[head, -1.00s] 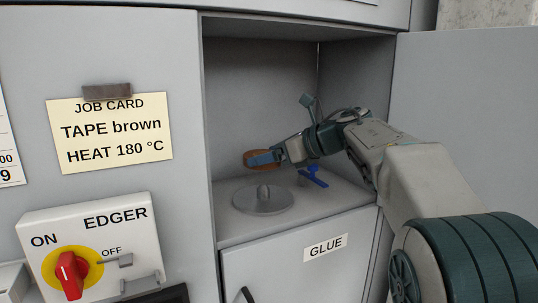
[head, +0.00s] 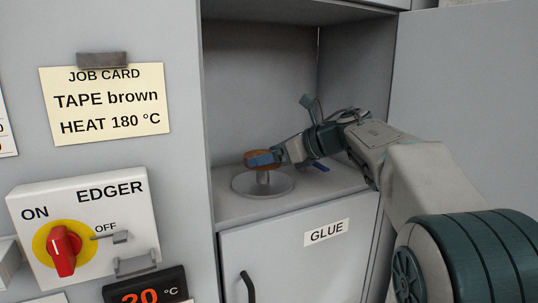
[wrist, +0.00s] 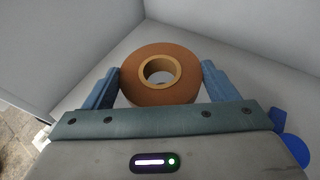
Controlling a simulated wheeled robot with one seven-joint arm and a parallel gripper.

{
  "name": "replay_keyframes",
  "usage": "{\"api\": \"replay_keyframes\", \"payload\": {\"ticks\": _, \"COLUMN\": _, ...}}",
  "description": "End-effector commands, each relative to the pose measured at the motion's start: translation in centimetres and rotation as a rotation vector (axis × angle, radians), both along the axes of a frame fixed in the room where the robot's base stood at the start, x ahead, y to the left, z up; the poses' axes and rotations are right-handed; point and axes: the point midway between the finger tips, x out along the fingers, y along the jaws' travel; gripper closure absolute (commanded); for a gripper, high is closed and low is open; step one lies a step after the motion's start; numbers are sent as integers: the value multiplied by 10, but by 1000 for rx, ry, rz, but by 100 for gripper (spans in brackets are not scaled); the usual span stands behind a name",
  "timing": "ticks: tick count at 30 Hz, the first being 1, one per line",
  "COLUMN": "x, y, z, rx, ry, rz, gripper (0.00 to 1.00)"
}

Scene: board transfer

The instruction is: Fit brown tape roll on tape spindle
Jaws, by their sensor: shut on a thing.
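The brown tape roll (head: 262,153) has a tan core ring; in the wrist view the roll (wrist: 158,88) sits between the two blue fingers with its hole facing the camera. My gripper (head: 262,158) is shut on the roll and holds it level above the tape spindle. The spindle is a grey round plate (head: 248,185) with a short upright post (head: 263,177). The roll appears at the top of the post. In the wrist view something grey shows through the roll's hole, and I cannot tell if the post is inside it.
The spindle stands on the floor of an open grey cabinet bay (head: 230,209), with walls behind and beside it. A blue part (head: 320,168) lies behind my gripper. A job card (head: 105,98) reads TAPE brown. The EDGER switch box (head: 85,225) is at left.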

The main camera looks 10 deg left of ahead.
Motion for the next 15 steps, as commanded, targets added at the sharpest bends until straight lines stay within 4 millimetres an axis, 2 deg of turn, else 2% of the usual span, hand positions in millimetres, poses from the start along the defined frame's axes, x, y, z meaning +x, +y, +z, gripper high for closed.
{"api": "replay_keyframes", "payload": {"ticks": 15, "x": 0, "y": 0, "z": -8, "rx": 0, "ry": 0, "rz": 1, "gripper": 45}}
